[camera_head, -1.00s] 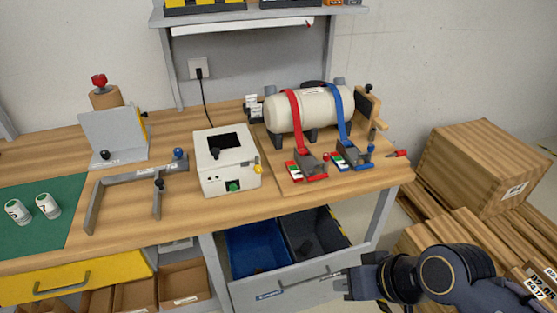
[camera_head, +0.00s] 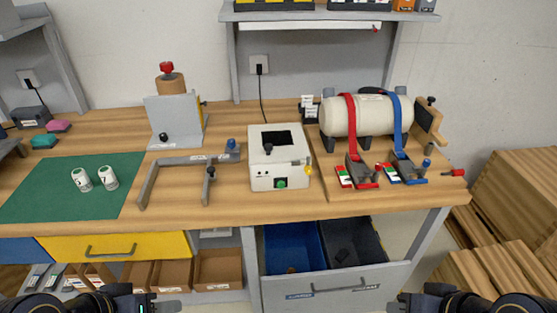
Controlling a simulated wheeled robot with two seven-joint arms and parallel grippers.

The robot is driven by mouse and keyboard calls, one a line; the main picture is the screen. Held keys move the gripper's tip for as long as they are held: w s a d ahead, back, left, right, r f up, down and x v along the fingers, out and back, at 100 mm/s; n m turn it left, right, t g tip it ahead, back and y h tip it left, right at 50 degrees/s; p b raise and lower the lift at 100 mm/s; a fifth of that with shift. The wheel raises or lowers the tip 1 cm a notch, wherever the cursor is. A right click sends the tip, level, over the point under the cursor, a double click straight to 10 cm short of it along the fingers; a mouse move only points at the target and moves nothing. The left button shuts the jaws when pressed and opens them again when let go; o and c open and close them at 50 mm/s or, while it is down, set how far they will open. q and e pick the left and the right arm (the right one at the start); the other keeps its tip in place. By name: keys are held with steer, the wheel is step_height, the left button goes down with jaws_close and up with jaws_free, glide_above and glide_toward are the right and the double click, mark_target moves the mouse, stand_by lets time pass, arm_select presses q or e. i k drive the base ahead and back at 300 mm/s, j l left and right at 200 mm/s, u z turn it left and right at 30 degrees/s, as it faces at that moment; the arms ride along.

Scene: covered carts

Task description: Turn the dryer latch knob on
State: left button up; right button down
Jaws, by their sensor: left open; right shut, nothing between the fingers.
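A white box-shaped device (camera_head: 262,182), which looks like the dryer, stands on the workbench in the middle. It has a dark window (camera_head: 280,137) on top, a black knob (camera_head: 268,148) at its top left, a green knob (camera_head: 281,183) on the front and a yellow part (camera_head: 308,170) at its right edge. I cannot tell which of these is the latch knob or how it is set. My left gripper (camera_head: 174,299) is open and empty at the bottom edge, below and left of the device. My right gripper (camera_head: 394,302) is shut and empty at the bottom right. Both are apart from the bench.
A cream tank (camera_head: 366,116) with red and blue straps stands right of the device. A grey clamp frame (camera_head: 178,163) and a green mat (camera_head: 45,185) with two white cans lie left. An open drawer (camera_head: 334,283) juts out below. Wooden crates (camera_head: 515,195) stand at right.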

mark_target(308, 169)
steer(key=i+j+z, duration=0.15)
steer(key=j+z, duration=0.5)
steer(key=i+j+z, duration=0.1)
steer(key=j+z, duration=0.25)
